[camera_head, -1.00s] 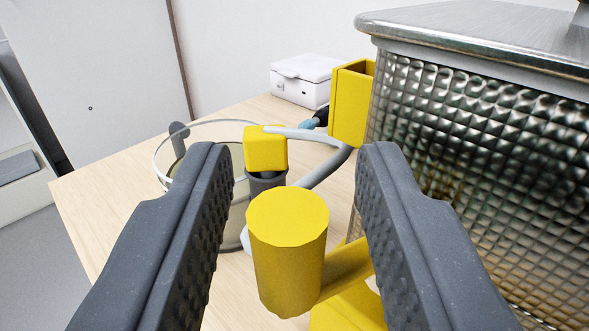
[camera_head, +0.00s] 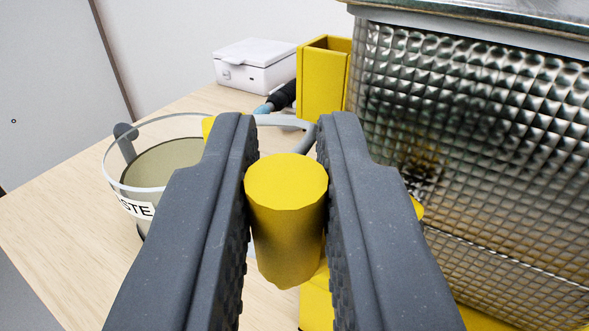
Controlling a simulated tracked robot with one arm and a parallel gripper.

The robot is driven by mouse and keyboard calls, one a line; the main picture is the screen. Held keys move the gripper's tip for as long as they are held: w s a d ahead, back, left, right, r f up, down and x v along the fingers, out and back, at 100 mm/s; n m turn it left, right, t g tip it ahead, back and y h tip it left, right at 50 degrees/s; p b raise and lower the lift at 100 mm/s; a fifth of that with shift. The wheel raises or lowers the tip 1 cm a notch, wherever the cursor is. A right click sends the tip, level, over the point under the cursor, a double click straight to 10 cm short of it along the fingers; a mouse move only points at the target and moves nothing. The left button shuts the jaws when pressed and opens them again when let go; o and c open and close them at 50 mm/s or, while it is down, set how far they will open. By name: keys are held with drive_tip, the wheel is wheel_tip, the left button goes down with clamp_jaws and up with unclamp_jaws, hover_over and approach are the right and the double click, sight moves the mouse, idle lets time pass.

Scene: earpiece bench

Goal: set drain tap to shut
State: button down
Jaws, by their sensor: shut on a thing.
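The drain tap's yellow cylindrical handle (camera_head: 286,215) is in the middle of the head camera view. My gripper (camera_head: 286,190) is shut on it, with one dark ribbed finger against each side. The yellow tap base (camera_head: 316,298) shows below the handle, at the foot of the quilted metal tank (camera_head: 480,140). The lever between handle and base is mostly hidden by my right finger. A small yellow piece (camera_head: 208,126) peeks out behind my left finger.
A clear waste jar (camera_head: 150,165) with a part-hidden label stands at left. A grey hose (camera_head: 285,121) curves behind my fingers. A yellow holder (camera_head: 322,80) and a white box (camera_head: 254,66) stand at the back. The wooden bench (camera_head: 60,205) is bare at front left.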

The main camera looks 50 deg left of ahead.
drive_tip(key=a+m+t+h+b, duration=0.1)
drive_tip(key=m+t+h, duration=0.1)
drive_tip(key=shift+w+a+f+h, duration=0.1)
drive_tip(key=shift+a+h, duration=0.05)
drive_tip(key=shift+h, duration=0.15)
drive_tip(key=shift+w+a+f+m+t+h+b, duration=0.1)
drive_tip(key=shift+a+m+t+h+b, duration=0.05)
drive_tip(key=shift+m+t+h+b, duration=0.35)
drive_tip(key=shift+w+a+f+m+t+h+b, duration=0.1)
drive_tip(key=shift+m+t+h+b, duration=0.3)
drive_tip(key=shift+h, duration=0.1)
drive_tip(key=m+h+b, duration=0.1)
drive_tip(key=t+h+b, duration=0.1)
drive_tip(key=m+h+b, duration=0.1)
drive_tip(key=b, duration=0.1)
drive_tip(key=shift+w+a+r+m+t+h, duration=0.2)
drive_tip(key=shift+w+a+m+t+h, duration=0.1)
drive_tip(key=shift+h, duration=0.1)
drive_tip(key=shift+r, duration=0.15)
drive_tip(key=c, duration=1.4)
unclamp_jaws()
drive_tip(key=shift+c, duration=0.2)
drive_tip(key=shift+d, duration=0.1)
